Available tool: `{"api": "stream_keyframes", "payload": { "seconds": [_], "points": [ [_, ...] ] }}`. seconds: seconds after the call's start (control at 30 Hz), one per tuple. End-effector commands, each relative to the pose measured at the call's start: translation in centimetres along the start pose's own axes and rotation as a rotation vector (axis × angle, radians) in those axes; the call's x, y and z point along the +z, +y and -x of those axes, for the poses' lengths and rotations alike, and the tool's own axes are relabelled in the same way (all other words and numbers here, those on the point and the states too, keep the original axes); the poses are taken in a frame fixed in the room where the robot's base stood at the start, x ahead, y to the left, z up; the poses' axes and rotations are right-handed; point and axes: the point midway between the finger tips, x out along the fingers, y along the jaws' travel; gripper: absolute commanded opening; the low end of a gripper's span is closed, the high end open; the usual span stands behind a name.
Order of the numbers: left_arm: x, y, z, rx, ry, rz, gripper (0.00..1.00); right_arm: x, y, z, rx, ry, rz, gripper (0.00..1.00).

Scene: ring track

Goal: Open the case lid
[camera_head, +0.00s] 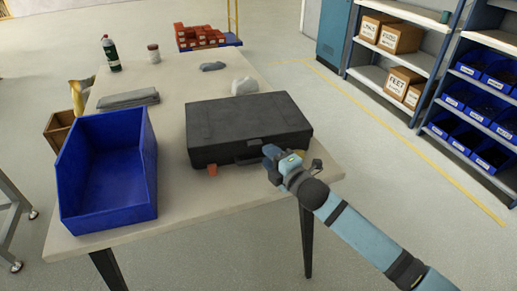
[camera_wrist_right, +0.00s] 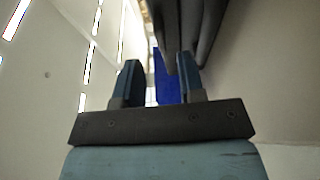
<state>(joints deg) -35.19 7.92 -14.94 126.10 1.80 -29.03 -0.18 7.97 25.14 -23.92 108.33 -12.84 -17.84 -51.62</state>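The black case (camera_head: 247,122) lies shut on the table, its lid down and its front with the handle (camera_head: 248,159) facing me. My right gripper (camera_head: 270,154) is at the case's front edge, right of the handle. In the right wrist view, the two fingers of my right gripper (camera_wrist_right: 158,78) stand apart with nothing clearly held between them. The dark case (camera_wrist_right: 190,30) shows just beyond the fingertips, close to the right finger; I cannot tell whether they touch. My left gripper is not in view.
A blue bin (camera_head: 107,207) stands left of the case on the table (camera_head: 215,195). Shelves (camera_head: 405,50) stand at the right beyond open floor.

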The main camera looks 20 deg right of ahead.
Motion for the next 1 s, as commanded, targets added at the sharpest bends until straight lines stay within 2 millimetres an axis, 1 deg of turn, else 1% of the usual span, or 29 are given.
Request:
{"api": "stream_keyframes", "payload": {
  "seconds": [0.03,0.1,0.2,0.3,0.47,0.7,0.77,0.8,0.87,1.0],
  "points": [
    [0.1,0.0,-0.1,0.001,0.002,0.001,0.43,0.0,0.0,-1.2,0.002,0.0,0.0,0.36],
    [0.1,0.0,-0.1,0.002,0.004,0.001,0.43,0.0,0.0,-2.4,0.002,0.0,-0.001,0.36],
    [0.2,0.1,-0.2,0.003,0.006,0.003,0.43,0.0,0.0,-3.9,0.001,0.0,0.0,0.36],
    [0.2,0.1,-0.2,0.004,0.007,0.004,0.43,0.0,-0.1,-4.8,0.001,0.0,-0.001,0.36],
    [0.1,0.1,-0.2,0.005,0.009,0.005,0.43,0.0,-0.1,-5.5,-0.001,0.0,-0.002,0.36],
    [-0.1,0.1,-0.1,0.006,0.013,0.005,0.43,0.0,-0.1,-5.5,-0.001,0.0,-0.001,0.36],
    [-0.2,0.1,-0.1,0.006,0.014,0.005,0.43,0.0,-0.1,-5.5,-0.001,0.0,-0.001,0.22],
    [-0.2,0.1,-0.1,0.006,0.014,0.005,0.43,0.0,-0.1,-5.5,-0.001,0.0,-0.001,0.13],
    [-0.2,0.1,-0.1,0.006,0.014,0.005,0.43,0.0,-0.1,-5.5,-0.001,0.0,-0.001,0.0],
    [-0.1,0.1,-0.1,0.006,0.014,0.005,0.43,0.0,-0.1,-5.5,-0.001,0.0,-0.001,0.0]
  ]
}}
